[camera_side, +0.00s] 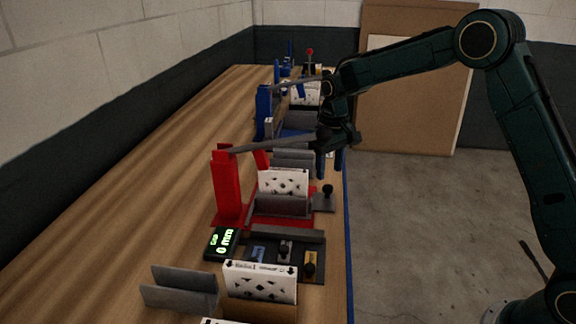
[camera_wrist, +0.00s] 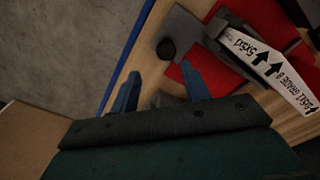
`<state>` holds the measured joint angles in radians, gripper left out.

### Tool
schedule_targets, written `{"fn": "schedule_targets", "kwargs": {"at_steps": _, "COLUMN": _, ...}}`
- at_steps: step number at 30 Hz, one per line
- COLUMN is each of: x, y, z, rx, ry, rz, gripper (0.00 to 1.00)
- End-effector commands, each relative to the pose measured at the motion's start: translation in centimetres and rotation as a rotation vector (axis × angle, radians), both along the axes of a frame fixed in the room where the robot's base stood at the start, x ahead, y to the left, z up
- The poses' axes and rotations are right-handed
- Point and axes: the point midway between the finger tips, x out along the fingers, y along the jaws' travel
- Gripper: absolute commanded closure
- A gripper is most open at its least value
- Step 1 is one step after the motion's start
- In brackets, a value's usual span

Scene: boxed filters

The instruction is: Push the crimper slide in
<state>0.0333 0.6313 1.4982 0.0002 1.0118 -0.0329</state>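The red crimper (camera_side: 228,190) stands on the wooden bench, with a long dark lever at its top. Its grey slide (camera_side: 324,203) sticks out on the right side of the red base, towards the bench edge, and carries a black knob (camera_side: 327,190). The knob also shows in the wrist view (camera_wrist: 166,49). A white boxed filter (camera_side: 283,182) with a black pattern stands upright in the crimper's grey holder. My gripper (camera_side: 330,165) is above and behind the knob near the bench edge. Its two blue fingers are apart in the wrist view (camera_wrist: 160,88), with nothing held between them.
A green-lit display (camera_side: 222,242) reads 0 mm. In front are a dark tray (camera_side: 295,258) with small parts, another filter (camera_side: 260,281) and an empty grey holder (camera_side: 180,290). A blue station (camera_side: 264,112) stands farther back. The bench's blue edge (camera_side: 348,240) borders open floor.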

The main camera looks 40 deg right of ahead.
Motion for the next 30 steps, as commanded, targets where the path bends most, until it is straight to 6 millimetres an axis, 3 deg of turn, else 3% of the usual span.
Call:
{"fn": "schedule_targets", "kwargs": {"at_steps": 22, "x": 0.0, "y": 0.1, "z": 10.0, "rx": 0.0, "ry": -0.002, "rz": 0.001, "gripper": 0.53}}
{"fn": "schedule_targets", "kwargs": {"at_steps": 30, "x": -2.0, "y": 0.1, "z": 12.1, "rx": -0.001, "ry": -0.037, "rz": 0.0, "gripper": 0.53}}
